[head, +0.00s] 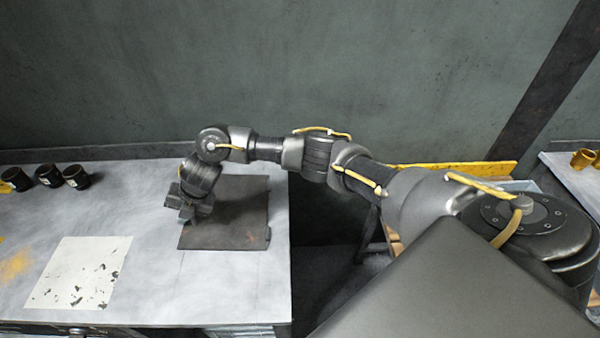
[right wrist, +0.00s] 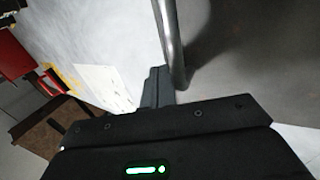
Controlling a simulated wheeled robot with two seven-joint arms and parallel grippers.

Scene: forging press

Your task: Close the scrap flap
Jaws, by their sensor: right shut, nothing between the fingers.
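A dark square panel, which looks like the scrap flap (head: 235,232), is at the right end of the grey worktop. It looks flat or nearly flat; I cannot tell whether it is slightly raised. My right gripper (head: 187,214) is shut and empty, pointing down at the panel's left edge and hiding part of it. In the right wrist view, a bent metal bar (right wrist: 172,40) stands over a broad grey surface, close beside my finger (right wrist: 156,88). I cannot tell whether they touch. My left gripper is out of view.
A white sheet with dark flecks (head: 80,272) lies on the worktop (head: 150,240) at the left front. Several black cups (head: 48,175) stand at the back left. A yellow bar (head: 475,169) and a second table with a brass-coloured cup (head: 582,158) are at the right.

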